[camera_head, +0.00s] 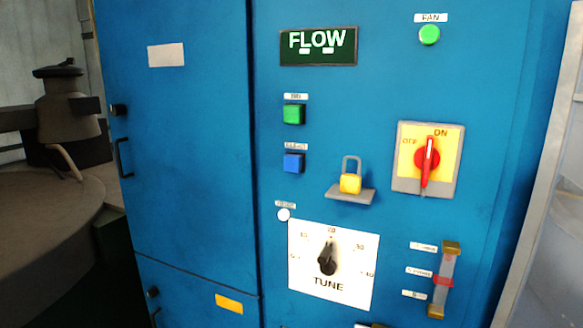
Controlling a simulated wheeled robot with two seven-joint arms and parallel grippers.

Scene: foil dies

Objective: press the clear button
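The blue cabinet's front panel carries a green square button (293,114), a blue square button (293,163) below it and a small round white button (284,215) lower down. Each has a small white label above it. The labels are too blurred for me to read surely, so I cannot tell which one is the clear button. Nothing touches any of the three buttons. Neither of my grippers is in view.
Around the buttons are a FLOW display (318,46), a lit green FAN lamp (429,35), a red rotary switch (427,158) turned to ON, a yellow padlock (350,183) on a jutting shelf, a TUNE knob (327,258) and a sight gauge (443,280).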

